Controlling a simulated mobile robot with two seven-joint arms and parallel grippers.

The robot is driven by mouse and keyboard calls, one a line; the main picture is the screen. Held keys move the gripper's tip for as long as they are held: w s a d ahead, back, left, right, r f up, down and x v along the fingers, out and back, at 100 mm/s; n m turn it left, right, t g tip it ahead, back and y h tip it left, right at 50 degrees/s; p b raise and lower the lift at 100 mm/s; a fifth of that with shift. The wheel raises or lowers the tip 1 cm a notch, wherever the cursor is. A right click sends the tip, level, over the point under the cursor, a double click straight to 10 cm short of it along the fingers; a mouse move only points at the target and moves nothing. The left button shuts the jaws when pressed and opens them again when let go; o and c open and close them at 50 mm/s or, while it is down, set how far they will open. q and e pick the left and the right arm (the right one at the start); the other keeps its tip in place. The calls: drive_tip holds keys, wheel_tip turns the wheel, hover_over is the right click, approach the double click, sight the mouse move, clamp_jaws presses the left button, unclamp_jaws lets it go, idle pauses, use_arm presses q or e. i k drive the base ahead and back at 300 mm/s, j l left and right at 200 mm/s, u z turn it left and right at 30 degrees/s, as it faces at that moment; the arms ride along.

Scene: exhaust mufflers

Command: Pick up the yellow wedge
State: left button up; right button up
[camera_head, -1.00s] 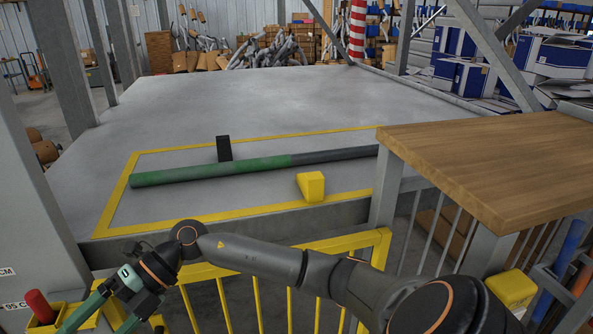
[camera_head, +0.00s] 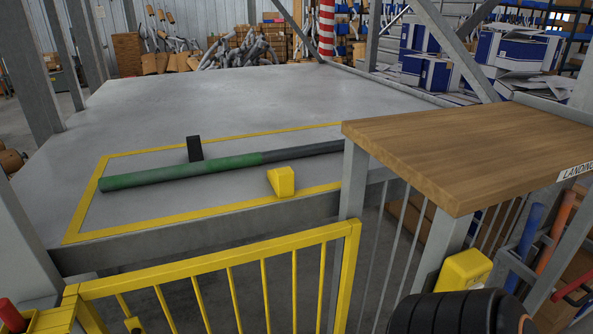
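The yellow wedge (camera_head: 281,182) sits on the grey platform, in front of a long green and dark grey pipe (camera_head: 185,174), close to the platform's front edge. A black wedge (camera_head: 194,148) stands behind the pipe. Neither of my grippers shows in the head view now. A dark rounded part that seems to be my arm shows at the bottom right.
A yellow railing (camera_head: 230,262) runs in front of the platform (camera_head: 240,95). A wooden tabletop (camera_head: 470,145) stands at the right, with a yellow box (camera_head: 464,270) below it.

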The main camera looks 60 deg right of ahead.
sight(282, 179)
drive_tip(key=z, duration=1.65)
